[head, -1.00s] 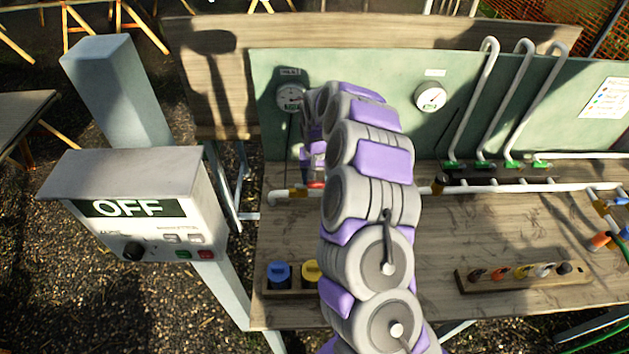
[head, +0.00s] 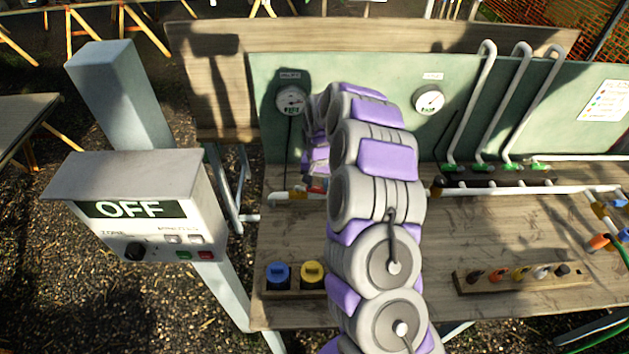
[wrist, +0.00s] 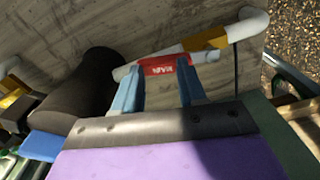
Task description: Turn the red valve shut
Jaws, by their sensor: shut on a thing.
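The red valve handle (wrist: 168,66), with white lettering, sits over the white pipe (wrist: 247,28) in the wrist view. My gripper (wrist: 160,72) has its two blue-grey fingers on either side of the handle and is shut on it. The handle looks roughly in line with the pipe, but its exact angle is hard to tell. In the head view my gripper (head: 314,176) is down at the left part of the pipe, mostly hidden behind my arm. Only a small red piece of the handle (head: 317,187) shows there.
A dark cylinder (wrist: 83,88) stands beside the fingers. Gauges (head: 291,100) hang on the green backboard (head: 390,75). A control box reading OFF (head: 135,209) stands left. Blue (head: 277,275) and yellow (head: 312,274) caps sit at the bench front. The bench right of my arm is partly clear.

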